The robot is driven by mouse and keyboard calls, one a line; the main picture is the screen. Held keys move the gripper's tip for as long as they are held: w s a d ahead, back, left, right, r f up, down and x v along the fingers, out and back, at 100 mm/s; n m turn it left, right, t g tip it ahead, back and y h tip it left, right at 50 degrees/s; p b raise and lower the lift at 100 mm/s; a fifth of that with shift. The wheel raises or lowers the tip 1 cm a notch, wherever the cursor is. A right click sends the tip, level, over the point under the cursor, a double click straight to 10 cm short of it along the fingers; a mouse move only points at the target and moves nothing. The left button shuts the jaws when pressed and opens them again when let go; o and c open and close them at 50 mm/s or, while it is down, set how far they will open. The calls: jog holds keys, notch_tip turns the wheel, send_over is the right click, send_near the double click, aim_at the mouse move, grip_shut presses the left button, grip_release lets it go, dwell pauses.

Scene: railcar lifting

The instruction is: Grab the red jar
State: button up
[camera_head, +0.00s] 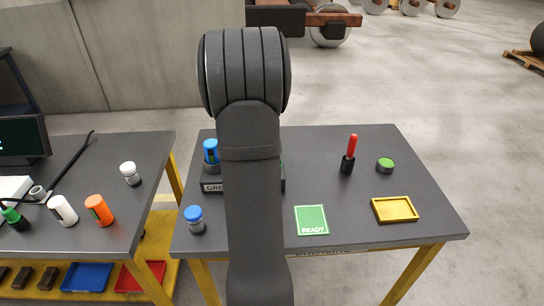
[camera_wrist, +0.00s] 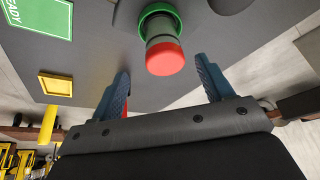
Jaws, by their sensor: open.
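The red jar (camera_wrist: 165,57) shows in the wrist view as a cylinder with a red end and a grey body. It stands in a green ring (camera_wrist: 160,20). In the head view I cannot see it; my arm covers that part of the table. My gripper (camera_wrist: 164,78) is open in the wrist view, with its two blue fingers on either side of the jar's red end. The jar is apart from both fingers and lies slightly beyond the gap. My gripper is hidden behind my arm in the head view.
A rack (camera_head: 212,186) with a blue-topped jar (camera_head: 211,152) is partly hidden. Another blue-capped jar (camera_head: 195,220) stands in front. A red-handled tool (camera_head: 349,155), a green-topped puck (camera_head: 385,165), a READY card (camera_head: 312,219) and a yellow tray (camera_head: 395,209) are on the right.

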jog(key=x, duration=0.9)
jog(key=shift+w+a+r, duration=0.1)
jog(key=shift+w, duration=0.15)
jog(key=c, duration=1.2)
jog(key=shift+o, duration=0.2)
jog(key=shift+r, duration=0.2)
